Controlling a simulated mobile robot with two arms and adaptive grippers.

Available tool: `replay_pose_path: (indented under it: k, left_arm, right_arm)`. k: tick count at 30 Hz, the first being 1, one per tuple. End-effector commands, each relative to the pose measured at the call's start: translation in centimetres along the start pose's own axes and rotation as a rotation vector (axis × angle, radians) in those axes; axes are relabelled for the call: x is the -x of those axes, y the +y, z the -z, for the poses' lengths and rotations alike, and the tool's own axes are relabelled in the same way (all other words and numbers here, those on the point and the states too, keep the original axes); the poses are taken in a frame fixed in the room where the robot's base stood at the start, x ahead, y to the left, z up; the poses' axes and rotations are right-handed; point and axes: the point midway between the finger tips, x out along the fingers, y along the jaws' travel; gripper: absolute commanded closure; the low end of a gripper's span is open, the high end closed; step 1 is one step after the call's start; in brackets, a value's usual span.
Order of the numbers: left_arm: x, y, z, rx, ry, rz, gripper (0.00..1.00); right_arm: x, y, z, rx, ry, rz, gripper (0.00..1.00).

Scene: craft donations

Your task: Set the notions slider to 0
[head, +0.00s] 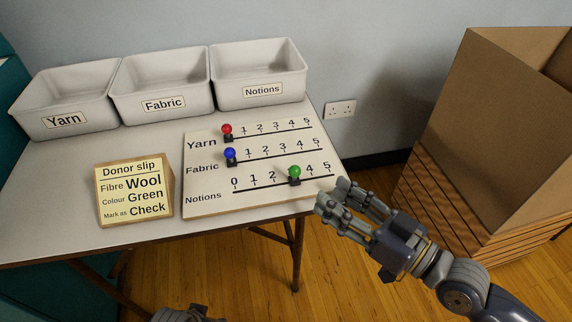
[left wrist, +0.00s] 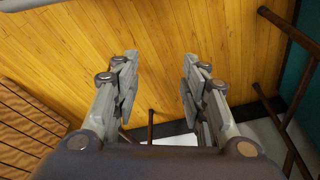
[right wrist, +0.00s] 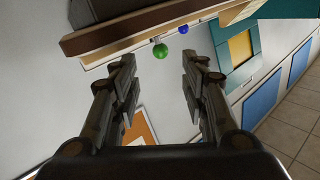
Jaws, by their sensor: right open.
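The slider board (head: 205,202) lies on the table with three rows: Yarn, Fabric and Notions. The green notions knob (head: 294,172) stands between the marks 2 and 4, covering the 3. The red yarn knob (head: 227,130) and blue fabric knob (head: 230,154) are at the left ends of their rows. My right gripper (head: 332,192) is open and empty, just off the board's right edge, apart from the green knob. The right wrist view shows the green knob (right wrist: 160,51) beyond the fingertips. My left gripper (left wrist: 161,65) is open and empty, facing the floor.
Yarn (head: 64,122), Fabric (head: 164,104) and Notions (head: 262,90) bins line the table's back. A donor slip stand (head: 134,190) is left of the board.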

Motion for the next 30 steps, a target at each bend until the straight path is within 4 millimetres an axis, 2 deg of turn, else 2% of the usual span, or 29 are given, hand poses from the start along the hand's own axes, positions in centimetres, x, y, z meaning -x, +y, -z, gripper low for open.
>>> replay_pose_path:
  k: [8,24,30]
  left_arm:
    - [-0.6,0.1,-0.2,-0.001,-0.005,-0.001,0.6]
    - [-2.6,0.2,-1.0,-0.003,-0.016,-0.003,0.6]
    - [-2.7,0.2,-1.1,-0.003,-0.017,-0.003,0.6]
  right_arm:
    - [-1.8,0.0,0.2,-0.002,0.006,0.0,0.59]
    - [-9.0,0.0,0.1,-0.002,0.004,0.0,0.59]
    - [-10.5,-0.1,0.0,-0.001,0.001,0.001,0.59]
